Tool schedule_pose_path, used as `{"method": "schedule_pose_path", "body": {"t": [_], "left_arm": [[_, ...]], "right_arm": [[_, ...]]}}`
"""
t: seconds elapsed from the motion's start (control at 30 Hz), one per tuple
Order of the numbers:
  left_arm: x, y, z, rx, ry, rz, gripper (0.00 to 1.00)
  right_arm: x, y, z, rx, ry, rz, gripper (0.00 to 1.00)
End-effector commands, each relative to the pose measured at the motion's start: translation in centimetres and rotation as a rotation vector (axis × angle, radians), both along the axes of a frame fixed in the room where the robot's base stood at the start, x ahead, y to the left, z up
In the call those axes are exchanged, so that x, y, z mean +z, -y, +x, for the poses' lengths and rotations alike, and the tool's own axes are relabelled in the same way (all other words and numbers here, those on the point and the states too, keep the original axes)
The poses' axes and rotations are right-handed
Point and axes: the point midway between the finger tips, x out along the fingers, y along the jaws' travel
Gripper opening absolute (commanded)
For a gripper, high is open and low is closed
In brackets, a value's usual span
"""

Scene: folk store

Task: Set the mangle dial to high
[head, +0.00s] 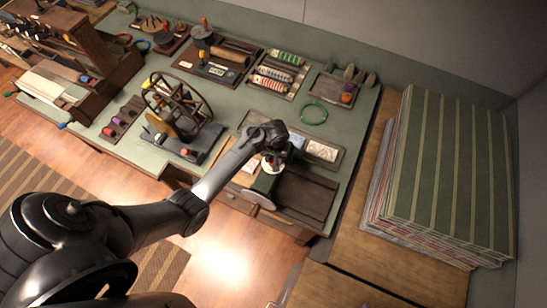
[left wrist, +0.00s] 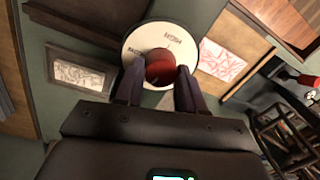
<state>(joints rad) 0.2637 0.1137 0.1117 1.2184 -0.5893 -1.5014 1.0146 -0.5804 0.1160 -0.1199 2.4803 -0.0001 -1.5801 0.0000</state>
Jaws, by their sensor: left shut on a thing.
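The mangle dial (left wrist: 142,34) is a round white plate with dark lettering. One word at its upper right looks like HIGH, seen upside down; another word at its left edge is too small to read surely. A red knob (left wrist: 160,66) stands at its middle. My left gripper (left wrist: 158,86) is shut on the red knob, one finger on each side. Which mark the knob points to cannot be told. In the head view my left gripper (head: 272,151) is over the white dial (head: 271,166) on the bench's near right part and hides the knob. My right gripper is not in view.
A dark empty tray (head: 307,195) lies right of the dial. A wheeled machine (head: 178,108) stands to the left on the green bench. A green ring (head: 313,113) lies behind. A tall stack of striped green boards (head: 447,165) stands at the right.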

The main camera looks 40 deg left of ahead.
Motion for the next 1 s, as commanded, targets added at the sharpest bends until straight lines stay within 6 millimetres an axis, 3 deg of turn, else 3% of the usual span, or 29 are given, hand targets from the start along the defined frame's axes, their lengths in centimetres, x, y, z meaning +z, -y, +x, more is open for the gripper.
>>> {"method": "schedule_pose_path", "body": {"t": [1.0], "left_arm": [[0.12,0.19,-0.05,-0.968,0.0,0.002,0.08]], "right_arm": [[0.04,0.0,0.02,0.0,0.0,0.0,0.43]]}}
